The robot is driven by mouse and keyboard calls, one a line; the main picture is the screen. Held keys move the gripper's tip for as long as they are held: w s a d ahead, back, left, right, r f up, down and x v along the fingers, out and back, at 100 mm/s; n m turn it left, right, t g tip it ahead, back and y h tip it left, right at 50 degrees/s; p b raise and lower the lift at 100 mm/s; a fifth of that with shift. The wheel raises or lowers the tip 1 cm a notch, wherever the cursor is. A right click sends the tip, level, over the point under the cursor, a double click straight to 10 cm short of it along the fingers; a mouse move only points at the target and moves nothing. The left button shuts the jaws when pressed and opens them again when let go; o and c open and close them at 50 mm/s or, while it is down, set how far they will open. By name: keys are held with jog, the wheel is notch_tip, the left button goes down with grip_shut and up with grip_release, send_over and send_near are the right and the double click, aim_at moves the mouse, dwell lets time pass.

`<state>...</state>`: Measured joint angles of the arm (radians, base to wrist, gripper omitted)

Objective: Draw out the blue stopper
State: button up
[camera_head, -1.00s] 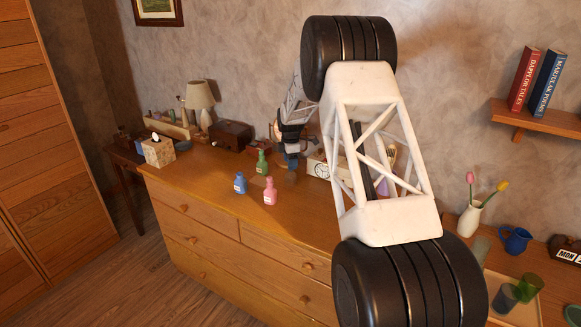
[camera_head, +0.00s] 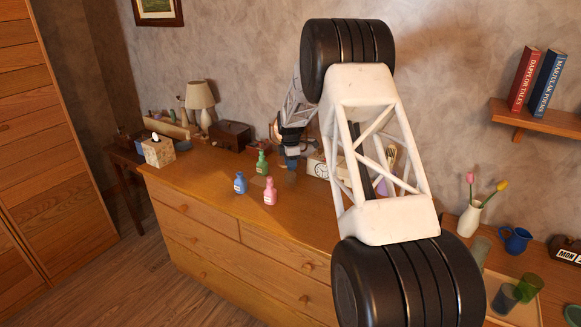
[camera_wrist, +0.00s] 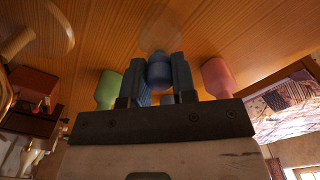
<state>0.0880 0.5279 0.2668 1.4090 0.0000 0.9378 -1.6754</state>
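The blue stopper (camera_wrist: 158,72) shows in the wrist view between the two fingers of my gripper (camera_wrist: 161,76). A round, clear, glass-like body (camera_wrist: 160,32) lies just beyond it. In the head view my gripper (camera_head: 290,158) points down over the dresser top, with this see-through body (camera_head: 290,180) faintly visible under it. The fingers flank the stopper closely on both sides. I cannot tell whether they press on it. The stopper's lower end and seat are not clear.
Blue (camera_head: 240,184), pink (camera_head: 270,192) and green (camera_head: 262,163) bottles stand left of my gripper on the wooden dresser (camera_head: 205,190). A clock (camera_head: 319,169) is close on the right. A tissue box (camera_head: 158,151) and lamp (camera_head: 200,98) stand farther left. The dresser's front left is clear.

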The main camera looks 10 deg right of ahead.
jog(key=shift+c, duration=1)
jog(key=shift+r, duration=0.1)
jog(key=shift+r, duration=0.8)
jog(key=shift+s+r, duration=0.1)
jog(key=shift+r, duration=0.85)
jog(key=s+a+r, duration=0.1)
jog(key=s, duration=1.4)
jog(key=shift+s+a+r, duration=0.15)
jog(key=shift+s+a, duration=0.05)
jog(key=shift+s, duration=0.15)
